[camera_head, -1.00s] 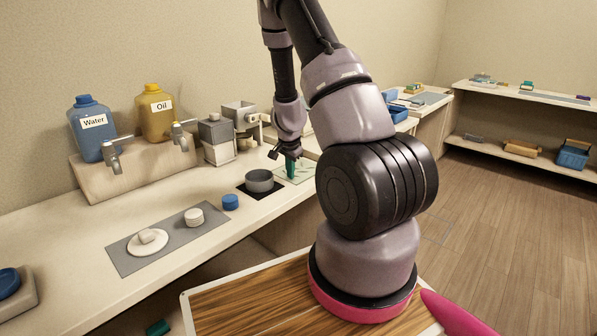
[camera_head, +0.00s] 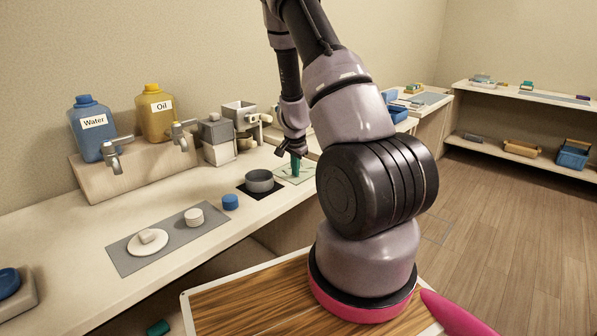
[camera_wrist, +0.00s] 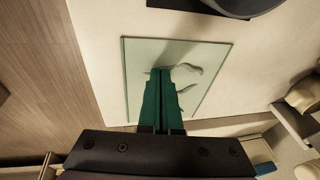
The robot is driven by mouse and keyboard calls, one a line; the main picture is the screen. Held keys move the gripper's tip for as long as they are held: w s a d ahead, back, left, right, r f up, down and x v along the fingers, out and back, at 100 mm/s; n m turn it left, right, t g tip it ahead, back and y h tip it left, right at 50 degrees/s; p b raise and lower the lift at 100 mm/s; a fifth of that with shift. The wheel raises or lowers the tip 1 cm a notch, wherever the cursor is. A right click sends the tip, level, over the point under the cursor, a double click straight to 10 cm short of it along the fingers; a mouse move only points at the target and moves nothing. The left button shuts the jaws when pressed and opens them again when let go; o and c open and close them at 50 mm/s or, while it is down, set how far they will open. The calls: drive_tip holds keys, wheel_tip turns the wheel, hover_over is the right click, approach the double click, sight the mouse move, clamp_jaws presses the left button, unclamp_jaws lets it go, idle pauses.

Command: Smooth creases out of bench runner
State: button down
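The bench runner (camera_head: 308,173) is a pale green, translucent-looking rectangle lying on the bench; in the wrist view (camera_wrist: 145,52) it shows several curved, raised creases around its middle and right of the fingertips. My gripper (camera_head: 296,168) points down over the runner. In the wrist view its two teal fingers (camera_wrist: 160,72) lie close together, with only a thin gap and nothing visible held between them. The tips are over the creased part, seemingly at or near the surface; exact contact cannot be told. The fingers hide part of the runner.
Dispensers (camera_head: 219,140) stand along the back. The bench's front edge runs close to the runner.

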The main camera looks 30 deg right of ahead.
sight(311, 168)
drive_tip(key=shift+w+d, duration=0.2)
drive_tip(key=shift+d, duration=0.4)
drive_tip(key=shift+w+d, duration=0.3)
drive_tip(key=shift+d, duration=0.5)
drive_tip(key=shift+w+d, duration=0.3)
drive_tip(key=shift+d, duration=0.55)
drive_tip(key=shift+d, duration=0.1)
drive_tip(key=shift+w+d, duration=0.3)
drive_tip(key=shift+d, duration=0.45)
drive_tip(key=shift+w+d, duration=0.3)
drive_tip(key=shift+d, duration=0.55)
